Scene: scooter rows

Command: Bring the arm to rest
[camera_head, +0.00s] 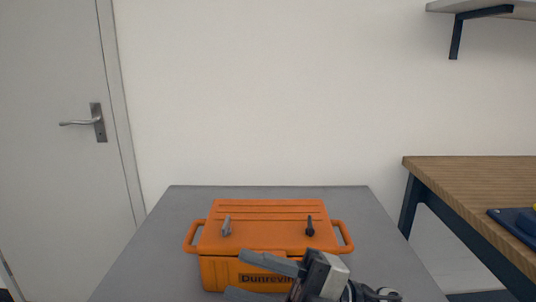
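My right gripper (236,274) is in the bottom middle of the head view, its arm coming in from the lower right. Its two grey fingers point left and are spread apart, with nothing seen between them. It is in front of the orange case (267,238) and hides part of the case's front and its dark lettering. I cannot tell whether it touches the case. My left gripper is not in view.
The orange case stands on a grey table (165,240), its lid down, with a handle at each side and two small latch-like parts on top. A door (55,170) is left, a shelf (495,8) upper right.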

